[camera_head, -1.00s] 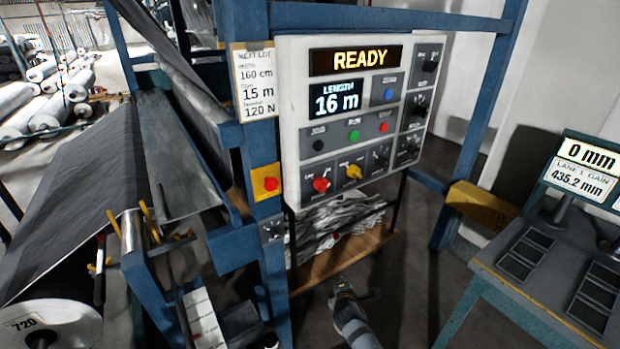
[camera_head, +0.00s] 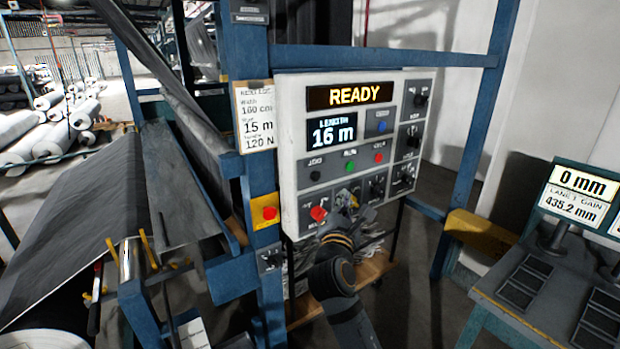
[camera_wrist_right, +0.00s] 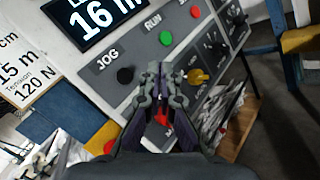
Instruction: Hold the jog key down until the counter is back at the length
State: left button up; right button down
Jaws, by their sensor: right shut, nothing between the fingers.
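The control panel shows a length counter (camera_head: 332,133) reading 16 m, under a display (camera_head: 350,95) reading READY. The jog key, a round black button (camera_head: 315,175) labelled JOG, sits below the counter. It also shows in the right wrist view as a black button (camera_wrist_right: 125,75). The lot card (camera_head: 257,118) left of the panel reads 160 cm, 15 m and 120 N. My right gripper (camera_head: 343,200) is shut and empty in front of the panel's lower part. In the wrist view its tips (camera_wrist_right: 160,73) appear right of the jog key, apart from it. My left gripper is out of view.
A green run button (camera_head: 350,167) and a red button (camera_head: 379,157) lie right of the jog key. Red (camera_head: 318,213) and yellow knobs are below, the yellow partly hidden by my gripper. A red button on a yellow box (camera_head: 269,213) is left.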

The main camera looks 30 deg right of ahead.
aim_at(316, 176)
jog(key=shift+s+r, duration=0.15)
jog(key=shift+r, duration=0.2)
jog(key=shift+w+a+b, duration=0.2)
jog(key=shift+w+b, duration=0.3)
jog(key=shift+w, duration=1.7)
jog(key=shift+w+a+b, duration=0.15)
jog(key=shift+w+b, duration=0.3)
jog(key=shift+w, duration=1.75)
jog(key=shift+w, duration=0.1)
